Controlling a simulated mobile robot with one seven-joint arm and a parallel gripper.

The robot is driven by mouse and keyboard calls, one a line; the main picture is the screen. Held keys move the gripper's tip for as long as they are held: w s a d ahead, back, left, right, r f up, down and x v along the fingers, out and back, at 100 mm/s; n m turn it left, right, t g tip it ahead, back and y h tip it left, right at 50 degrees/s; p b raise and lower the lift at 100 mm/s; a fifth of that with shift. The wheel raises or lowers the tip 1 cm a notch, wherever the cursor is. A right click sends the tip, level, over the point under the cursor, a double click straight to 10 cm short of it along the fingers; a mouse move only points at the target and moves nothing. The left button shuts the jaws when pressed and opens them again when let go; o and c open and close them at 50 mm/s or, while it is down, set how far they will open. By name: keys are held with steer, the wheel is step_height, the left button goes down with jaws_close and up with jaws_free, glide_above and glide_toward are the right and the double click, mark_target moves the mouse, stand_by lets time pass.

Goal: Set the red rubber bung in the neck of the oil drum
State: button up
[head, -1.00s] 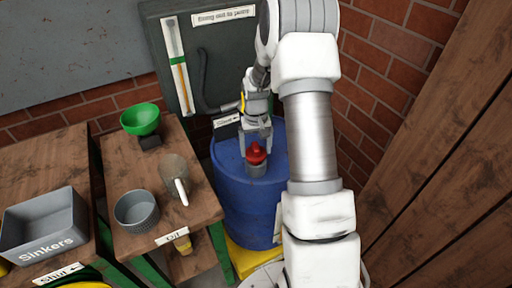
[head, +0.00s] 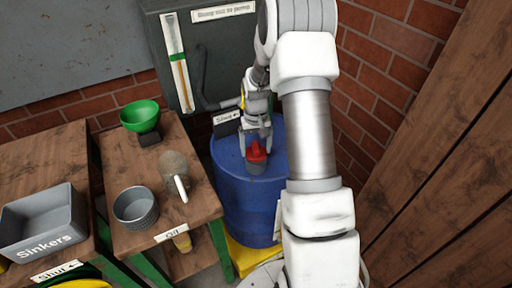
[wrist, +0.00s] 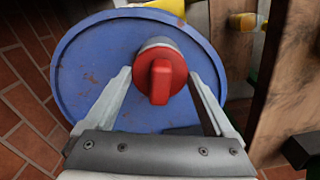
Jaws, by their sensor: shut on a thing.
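The red rubber bung (head: 256,151) is between the fingers of my gripper (head: 256,143), over the top of the blue oil drum (head: 236,187). In the wrist view the bung (wrist: 161,74) has a raised grip bar, and my gripper (wrist: 163,84) has a finger at each side of it. The drum's grey neck (head: 256,169) shows just below the bung. In the wrist view a grey rim of the neck (wrist: 154,43) shows past the bung's upper edge. The bung hides the neck's opening, so I cannot tell how deep it sits.
Left of the drum, a wooden bench holds a green funnel (head: 140,118), a jug (head: 174,167) and a grey round tub (head: 135,209). A grey "Sinkers" bin (head: 42,228) stands further left. A dark pump panel (head: 207,60) and brick wall are behind the drum.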

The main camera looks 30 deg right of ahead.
steer(key=shift+f+b, duration=0.45)
steer(key=shift+f, duration=0.2)
stand_by(0.4)
steer(key=o, duration=0.8)
steer(key=shift+o, duration=0.2)
steer(key=shift+r, duration=0.1)
step_height(320, 180, up, 17)
steer(key=p, duration=0.2)
steer(key=shift+r+p, duration=0.15)
steer(key=shift+p, duration=0.2)
